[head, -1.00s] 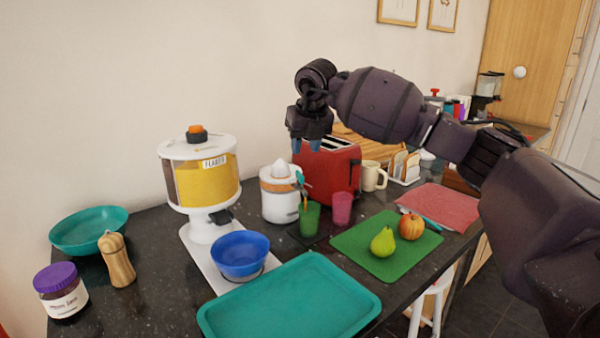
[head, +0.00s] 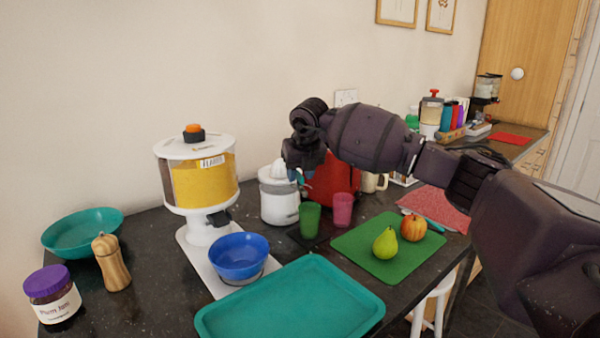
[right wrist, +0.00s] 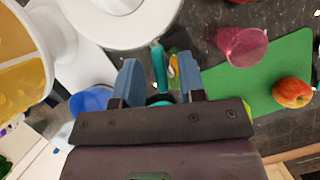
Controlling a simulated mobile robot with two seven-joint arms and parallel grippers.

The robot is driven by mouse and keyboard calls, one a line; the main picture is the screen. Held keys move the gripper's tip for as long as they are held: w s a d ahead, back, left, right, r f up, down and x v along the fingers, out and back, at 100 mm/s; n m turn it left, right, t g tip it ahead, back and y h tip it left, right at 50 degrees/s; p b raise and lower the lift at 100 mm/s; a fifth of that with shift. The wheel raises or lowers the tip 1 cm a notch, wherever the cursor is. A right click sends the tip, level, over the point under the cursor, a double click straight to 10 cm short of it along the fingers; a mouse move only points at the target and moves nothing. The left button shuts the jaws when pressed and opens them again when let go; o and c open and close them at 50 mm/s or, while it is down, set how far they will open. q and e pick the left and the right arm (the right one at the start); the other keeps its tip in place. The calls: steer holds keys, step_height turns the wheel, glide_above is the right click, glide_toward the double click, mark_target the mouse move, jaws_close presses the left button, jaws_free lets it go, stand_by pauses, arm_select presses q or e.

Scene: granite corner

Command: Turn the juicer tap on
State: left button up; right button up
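The white juicer (head: 279,208) stands on the dark counter behind a green cup (head: 310,216). Its round white top shows at the upper edge of the right wrist view (right wrist: 120,22). A teal tap lever (right wrist: 158,68) sticks out from the juicer's front. My gripper body hides most of the green cup there. My left gripper is not in view.
A red toaster (head: 335,180) stands close behind my right gripper. A pink cup (head: 342,210) stands right of the green cup. A flakes dispenser (head: 200,180) is left of the juicer, with a blue bowl (head: 239,256). A teal tray (head: 290,305) lies in front.

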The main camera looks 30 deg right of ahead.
jaws_close()
steer(key=shift+r+n+y, duration=0.1)
steer(key=shift+n+y, duration=0.3)
steer(key=shift+n, duration=0.3)
steer(key=shift+n+y+p, duration=0.3)
steer(key=shift+n+y, duration=0.1)
steer(key=shift+n, duration=0.8)
steer(key=shift+c, duration=0.4)
jaws_free()
steer(key=shift+o, duration=0.5)
